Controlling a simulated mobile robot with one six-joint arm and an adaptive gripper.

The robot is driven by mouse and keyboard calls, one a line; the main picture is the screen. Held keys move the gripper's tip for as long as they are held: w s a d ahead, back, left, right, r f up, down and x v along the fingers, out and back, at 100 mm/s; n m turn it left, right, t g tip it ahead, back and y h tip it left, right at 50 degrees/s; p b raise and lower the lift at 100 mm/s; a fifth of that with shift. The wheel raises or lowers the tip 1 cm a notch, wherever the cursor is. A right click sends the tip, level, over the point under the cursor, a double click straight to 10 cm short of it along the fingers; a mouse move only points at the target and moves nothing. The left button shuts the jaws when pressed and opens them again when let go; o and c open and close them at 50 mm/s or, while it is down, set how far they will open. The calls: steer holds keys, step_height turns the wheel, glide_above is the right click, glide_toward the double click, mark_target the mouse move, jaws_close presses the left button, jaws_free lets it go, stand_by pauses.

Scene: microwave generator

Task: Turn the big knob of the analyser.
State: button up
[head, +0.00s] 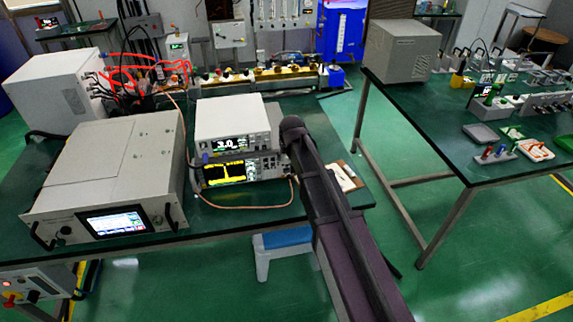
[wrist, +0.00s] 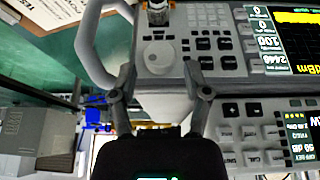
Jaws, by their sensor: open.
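The analyser (head: 231,172) is the lower unit of a two-unit stack on the left bench, with a yellow trace on its screen. In the wrist view, its front panel (wrist: 212,68) appears upside down. Its big round pale knob (wrist: 158,54) shows there between and beyond my fingertips. My gripper (wrist: 158,68) is open, with one finger on each side of the knob in the picture. I cannot tell whether the fingertips touch the panel. In the head view, my arm hides the gripper and the analyser's right end.
A white meter (head: 232,122) sits on the analyser. The analyser's curved handle (wrist: 92,48) stands close beside my left-hand finger in the wrist view. A large grey unit (head: 110,170) is at left, and a second bench (head: 450,155) at right.

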mark_target(287, 160)
steer(key=shift+b+x, duration=1.1)
steer(key=shift+x, duration=0.35)
jaws_close()
steer(key=shift+a, duration=0.2)
steer(key=shift+d, duration=0.15)
